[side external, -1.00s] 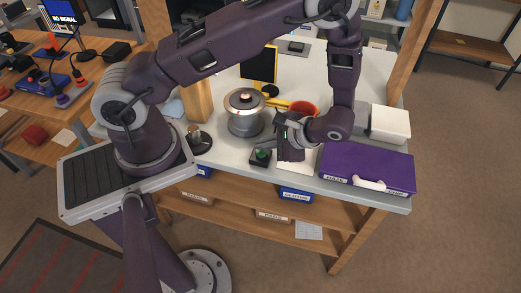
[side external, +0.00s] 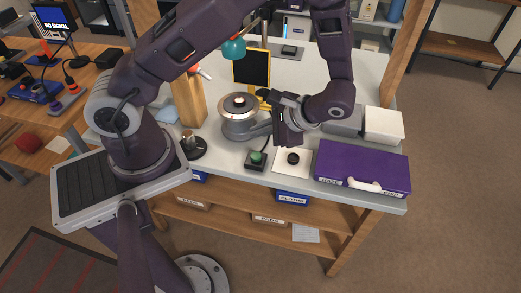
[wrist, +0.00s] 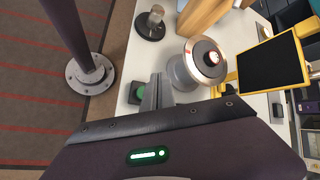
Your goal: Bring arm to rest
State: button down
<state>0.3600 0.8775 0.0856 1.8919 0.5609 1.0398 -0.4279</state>
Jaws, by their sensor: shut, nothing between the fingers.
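My gripper (side external: 256,131) is shut and empty. In the side view it hangs over the white worktable (side external: 215,165), its fingers pointing left toward the silver lens-like unit (side external: 238,128), close in front of it. In the wrist view the closed fingers (wrist: 154,90) lie between the green button box (wrist: 136,93) and the round silver unit (wrist: 200,62). I cannot tell whether the fingers touch the unit.
The green button box (side external: 256,159) and a white pad (side external: 291,170) with a black knob sit below my gripper. A purple case (side external: 362,167) and white box (side external: 383,126) stand right. A yellow-framed screen (side external: 251,68) and wooden post (side external: 190,99) stand behind.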

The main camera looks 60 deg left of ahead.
jog(key=s+d+r+n+t+h, duration=0.25)
jog(key=r+h, duration=0.25)
jog(key=r, duration=1.1)
jog(key=s+d+r+n+t+h, duration=0.1)
jog(key=s+d+r+t+h, duration=0.1)
jog(key=s+r+t, duration=0.5)
jog(key=shift+s+d+r+h, duration=0.3)
jog(key=shift+s+r+h, duration=0.2)
jog(key=shift+s, duration=0.6)
